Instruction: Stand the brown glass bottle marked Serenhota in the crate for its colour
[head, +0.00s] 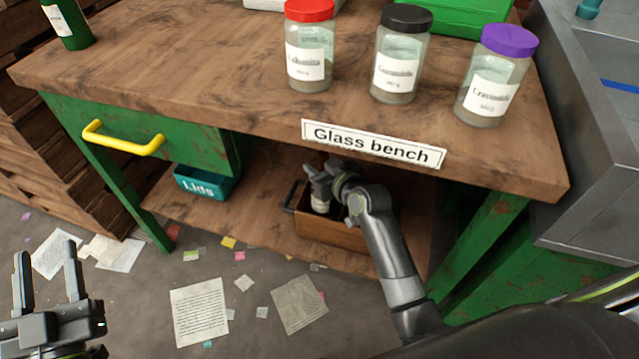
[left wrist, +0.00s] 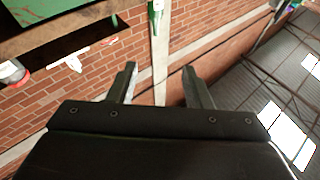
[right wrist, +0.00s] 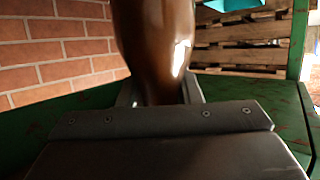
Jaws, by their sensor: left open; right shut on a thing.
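A glossy brown bottle (right wrist: 155,45) fills the upper middle of the right wrist view, between the fingers of my right gripper (head: 319,182). Its marking is not readable. In the head view the right gripper is under the bench top, over a brown wooden crate (head: 345,232) on the lower shelf. A small pale part of the held bottle (head: 320,206) shows below the fingers, at the crate's opening. I cannot tell whether it touches the crate floor. My left gripper (head: 47,256) is open and empty at the lower left, away from the bench.
The bench top (head: 220,75) overhangs the shelf, with a "Glass bench" sign on its edge. Jars with red (head: 309,45), black (head: 402,55) and purple (head: 496,75) lids stand on top. A green bottle (head: 68,22) stands far left. A teal Lids box (head: 205,184) sits left of the crate.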

